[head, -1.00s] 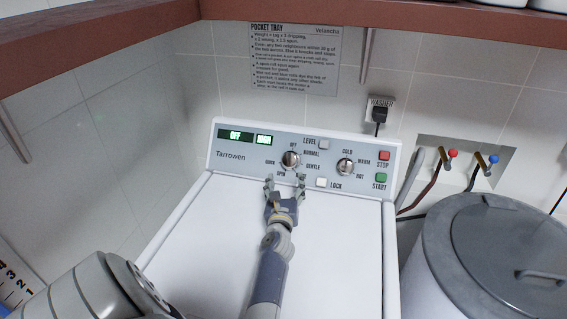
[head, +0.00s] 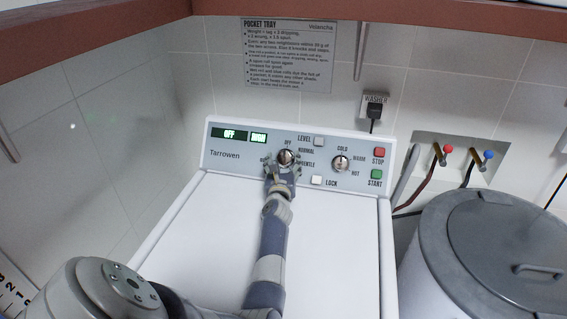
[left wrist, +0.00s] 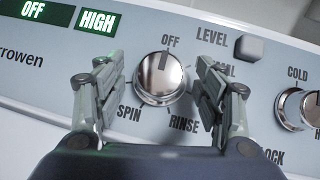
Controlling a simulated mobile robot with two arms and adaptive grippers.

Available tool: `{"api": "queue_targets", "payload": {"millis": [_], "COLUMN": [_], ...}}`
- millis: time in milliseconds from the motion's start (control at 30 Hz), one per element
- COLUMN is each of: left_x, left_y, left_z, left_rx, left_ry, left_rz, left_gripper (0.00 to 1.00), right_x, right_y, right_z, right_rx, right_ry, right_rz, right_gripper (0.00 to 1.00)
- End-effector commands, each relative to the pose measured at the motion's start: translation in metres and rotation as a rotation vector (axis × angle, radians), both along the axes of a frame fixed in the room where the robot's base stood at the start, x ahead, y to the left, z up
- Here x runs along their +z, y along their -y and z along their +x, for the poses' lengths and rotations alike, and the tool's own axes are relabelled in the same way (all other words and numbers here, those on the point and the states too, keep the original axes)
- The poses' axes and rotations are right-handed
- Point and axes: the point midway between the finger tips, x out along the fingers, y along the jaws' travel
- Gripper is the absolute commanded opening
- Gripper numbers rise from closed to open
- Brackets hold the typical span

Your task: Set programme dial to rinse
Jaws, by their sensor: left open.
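The programme dial (left wrist: 160,77) is a round silver knob on the washer's control panel, with its dark mark up at OFF. The labels SPIN and RINSE (left wrist: 185,124) show below it in the left wrist view; another label at its right is partly hidden by a finger. My left gripper (left wrist: 160,85) is open, with one finger on each side of the dial; I cannot tell whether they touch it. In the head view the dial (head: 286,157) shows between the fingertips of my left gripper (head: 284,165). My right gripper is not in view.
The panel also has green displays (head: 230,134) reading OFF and HIGH, a temperature dial (head: 341,163), a LEVEL button (head: 319,141), a LOCK button (head: 316,180), red STOP (head: 379,152) and green START (head: 376,174). A lidded grey bin (head: 490,250) stands at the right.

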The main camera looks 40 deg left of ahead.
Motion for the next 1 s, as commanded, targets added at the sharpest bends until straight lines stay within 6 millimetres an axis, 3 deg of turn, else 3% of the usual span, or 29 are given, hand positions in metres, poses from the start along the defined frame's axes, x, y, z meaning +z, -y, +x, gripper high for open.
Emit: {"api": "queue_targets", "payload": {"millis": [33, 200, 667, 1000], "left_x": [0.000, 0.000, 0.001, 0.000], "left_y": [0.000, 0.000, -0.001, -0.005], "left_z": [0.000, 0.000, -0.002, -0.004], "left_rx": [0.000, 0.000, -0.038, -0.192], "left_ry": [0.000, -0.001, -0.029, -0.129], "left_rz": [0.000, 0.001, 0.048, 0.228], "left_gripper": [0.59, 0.21, 0.20, 0.20], "right_x": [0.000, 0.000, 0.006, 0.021], "right_y": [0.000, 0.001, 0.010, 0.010], "right_z": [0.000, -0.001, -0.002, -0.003], "right_rx": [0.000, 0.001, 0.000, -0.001], "right_ry": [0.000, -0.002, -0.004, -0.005], "right_rz": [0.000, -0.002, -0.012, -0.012], "right_gripper": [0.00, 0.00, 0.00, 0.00]}}
